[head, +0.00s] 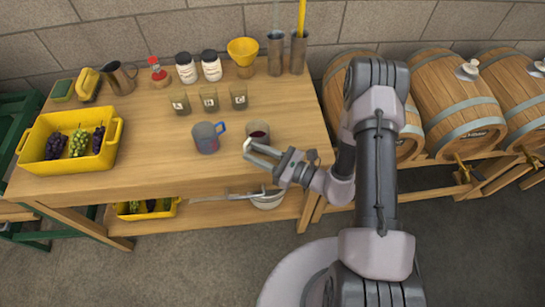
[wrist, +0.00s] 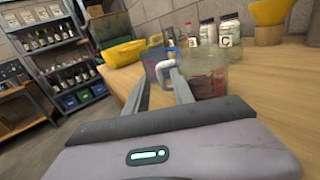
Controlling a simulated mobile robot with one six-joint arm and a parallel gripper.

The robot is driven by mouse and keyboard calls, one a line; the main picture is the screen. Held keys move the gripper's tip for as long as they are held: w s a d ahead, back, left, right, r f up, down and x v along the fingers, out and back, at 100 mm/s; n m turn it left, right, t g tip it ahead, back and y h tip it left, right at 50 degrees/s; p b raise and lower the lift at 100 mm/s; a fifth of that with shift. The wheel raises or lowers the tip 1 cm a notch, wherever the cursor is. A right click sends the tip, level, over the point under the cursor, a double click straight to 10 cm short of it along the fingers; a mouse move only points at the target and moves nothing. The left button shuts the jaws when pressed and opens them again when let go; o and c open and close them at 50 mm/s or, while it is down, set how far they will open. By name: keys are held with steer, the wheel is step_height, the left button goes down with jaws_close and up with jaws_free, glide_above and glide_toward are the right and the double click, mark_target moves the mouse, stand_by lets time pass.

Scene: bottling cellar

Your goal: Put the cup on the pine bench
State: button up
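A clear cup with a white handle and dark red contents (head: 258,131) stands upright near the front right edge of the pine bench (head: 165,160). In the wrist view the cup (wrist: 206,78) shows red markings, and its white handle points towards me. My gripper (head: 258,157) is at the bench's front edge by that handle. In the wrist view its fingers (wrist: 162,74) are apart, with the handle at or just beyond their tips; I cannot tell whether they touch it. A second clear cup with a blue handle (head: 206,140) stands to the left.
Behind are small labelled jars (head: 209,99), white jars (head: 211,66), a yellow funnel (head: 243,55) and metal cylinders (head: 276,53). A yellow crate of grapes (head: 40,131) stands left. Barrels (head: 455,95) stand right. A pot (head: 268,200) sits on the lower shelf. The bench's front middle is clear.

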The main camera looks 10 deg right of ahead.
steer(key=p+v, duration=0.1)
steer(key=v, duration=0.8)
steer(key=s+a+r+n+g+h, duration=0.1)
steer(key=s+a+r+n+g, duration=0.25)
steer(key=r+n+g, duration=0.35)
steer(key=s+a+r+n+g+h, duration=0.1)
steer(key=s+a+r+n+g, duration=0.1)
steer(key=s+r+n+g, duration=0.45)
steer(key=s+d+r+n+t+h, duration=0.2)
steer(key=r+n+t+h, duration=0.2)
steer(key=r, duration=0.3)
steer(key=s+d+r+n+t+h, duration=0.2)
steer(key=d+r+n+t+h, duration=0.1)
steer(key=r+h, duration=0.3)
steer(key=shift+d+r+n+t+h+b, duration=0.35)
steer(key=shift+r+t, duration=0.15)
steer(key=shift+t, duration=0.35)
